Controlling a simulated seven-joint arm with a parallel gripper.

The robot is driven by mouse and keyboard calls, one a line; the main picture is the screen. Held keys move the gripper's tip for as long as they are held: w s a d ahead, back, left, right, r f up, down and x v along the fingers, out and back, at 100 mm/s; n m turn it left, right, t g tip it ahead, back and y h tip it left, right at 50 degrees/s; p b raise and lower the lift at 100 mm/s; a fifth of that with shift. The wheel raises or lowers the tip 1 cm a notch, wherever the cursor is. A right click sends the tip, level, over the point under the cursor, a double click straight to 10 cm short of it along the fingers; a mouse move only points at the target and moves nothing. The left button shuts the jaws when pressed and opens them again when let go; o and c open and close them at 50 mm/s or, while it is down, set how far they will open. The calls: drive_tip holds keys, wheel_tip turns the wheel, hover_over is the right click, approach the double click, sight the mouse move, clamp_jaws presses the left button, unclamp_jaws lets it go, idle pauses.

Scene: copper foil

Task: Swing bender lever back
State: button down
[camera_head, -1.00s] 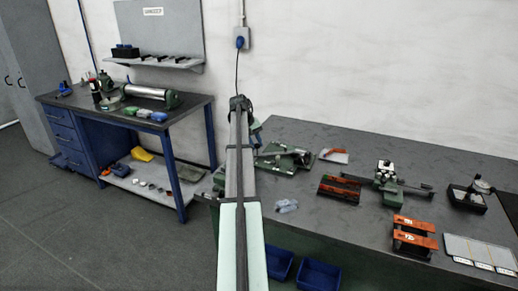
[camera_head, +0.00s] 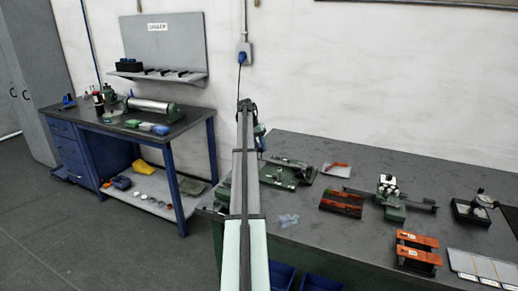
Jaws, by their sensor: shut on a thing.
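A small part of my arm shows beyond the bend, close to the left side of the green device. My gripper and whatever it holds are hidden behind the arm.
The grey right-hand bench (camera_head: 335,222) also holds a red-and-black rack (camera_head: 341,203), a green device with a long bar (camera_head: 391,203), orange-topped blocks (camera_head: 417,247) and a dial stand (camera_head: 472,208). A blue-legged workbench (camera_head: 186,126) stands left. Bare bench top lies in front of the rack.

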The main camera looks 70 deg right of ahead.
drive_tip(key=shift+d, duration=0.2)
drive_tip(key=c, duration=1.2)
unclamp_jaws()
drive_tip(key=o, duration=0.3)
drive_tip(key=v, duration=1.4)
